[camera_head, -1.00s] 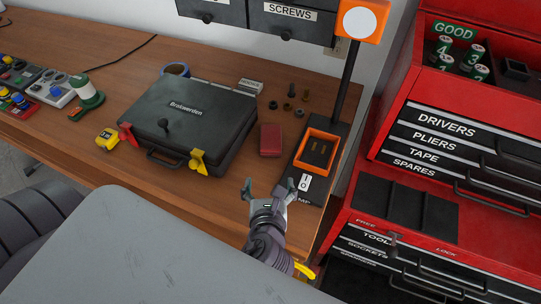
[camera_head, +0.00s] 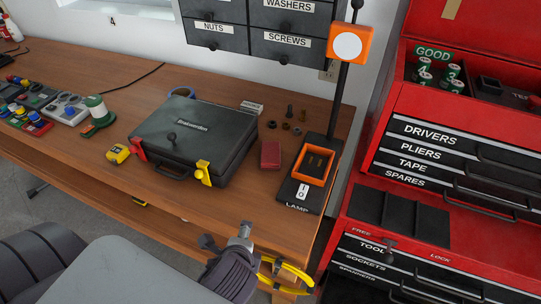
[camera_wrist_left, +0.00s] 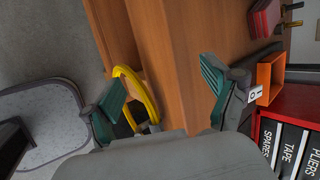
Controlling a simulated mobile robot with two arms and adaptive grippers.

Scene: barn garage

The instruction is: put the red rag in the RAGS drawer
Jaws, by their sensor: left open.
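The red rag (camera_head: 271,154) appears as a small folded red block lying on the wooden bench, between the black case and the lamp base. Part of it also shows at the top right of the left wrist view (camera_wrist_left: 264,20). My left gripper (camera_head: 226,238) is open and empty, low at the bench's front edge, apart from the rag. In the left wrist view its two fingers (camera_wrist_left: 162,92) are spread, with a yellow curved bar (camera_wrist_left: 140,92) beyond and between them. That bar (camera_head: 286,272) sits below the bench top. I read no RAGS label. My right gripper is out of view.
A black case (camera_head: 195,135) with red and yellow clips sits left of the rag. The lamp base (camera_head: 301,197) with an orange tray stands right of it. A red tool chest (camera_head: 400,105) with labelled drawers stands at right. Wall drawers (camera_head: 275,45) hang behind.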

